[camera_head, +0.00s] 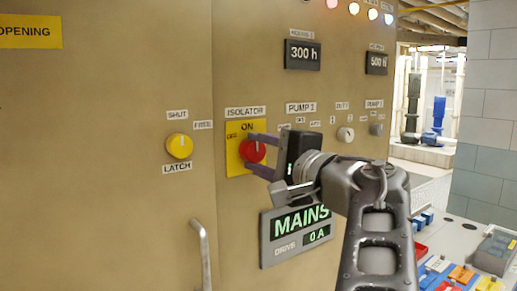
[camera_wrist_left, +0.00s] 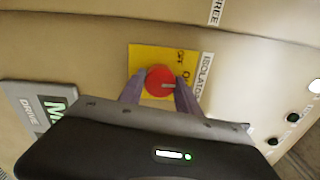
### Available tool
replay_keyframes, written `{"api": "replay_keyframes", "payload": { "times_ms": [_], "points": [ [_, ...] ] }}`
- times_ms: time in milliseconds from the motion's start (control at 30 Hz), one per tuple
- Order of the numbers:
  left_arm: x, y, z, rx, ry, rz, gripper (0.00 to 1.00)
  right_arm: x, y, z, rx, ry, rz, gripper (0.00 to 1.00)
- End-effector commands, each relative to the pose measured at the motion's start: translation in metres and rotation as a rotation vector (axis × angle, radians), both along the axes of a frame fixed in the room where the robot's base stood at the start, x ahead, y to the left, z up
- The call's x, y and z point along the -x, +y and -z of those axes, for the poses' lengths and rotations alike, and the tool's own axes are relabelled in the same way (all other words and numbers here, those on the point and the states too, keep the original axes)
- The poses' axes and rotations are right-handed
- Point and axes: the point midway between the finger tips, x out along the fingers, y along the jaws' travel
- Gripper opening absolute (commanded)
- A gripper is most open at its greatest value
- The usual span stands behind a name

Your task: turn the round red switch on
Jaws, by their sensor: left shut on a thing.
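The round red switch (camera_head: 252,151) sits on a yellow plate (camera_head: 235,168) marked ON at the top and OFF at the upper left, under an ISOLATOR label (camera_head: 245,112). My left gripper (camera_head: 249,152) is shut on the red switch, one purple finger above and one below it. In the left wrist view the red switch (camera_wrist_left: 160,81) shows between the two fingertips (camera_wrist_left: 159,88). Its pale mark points right there, toward the side with the ON lettering and the ISOLATOR label. My right gripper is not in view.
A yellow LATCH knob (camera_head: 179,146) is left of the plate, and small PUMP knobs (camera_head: 345,134) are to the right. A MAINS display (camera_head: 295,235) reading 0 A is below. A cabinet handle (camera_head: 202,255) stands out at the lower left. Coloured parts (camera_head: 460,275) lie lower right.

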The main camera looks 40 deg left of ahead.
Motion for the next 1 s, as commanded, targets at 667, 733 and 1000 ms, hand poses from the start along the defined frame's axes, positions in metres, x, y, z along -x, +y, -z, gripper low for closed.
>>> {"api": "replay_keyframes", "payload": {
  "times_ms": [667,733,1000],
  "points": [
    [-0.0003,-0.0002,0.0007,-0.015,0.052,0.000,0.45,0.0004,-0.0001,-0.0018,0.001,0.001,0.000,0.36],
    [-0.0002,-0.0001,0.0006,-0.015,0.052,0.000,0.51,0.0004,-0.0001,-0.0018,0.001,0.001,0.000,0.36],
    [-0.0001,0.0000,0.0003,-0.014,0.050,0.000,0.61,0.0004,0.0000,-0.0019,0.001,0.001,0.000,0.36]
  ]
}}
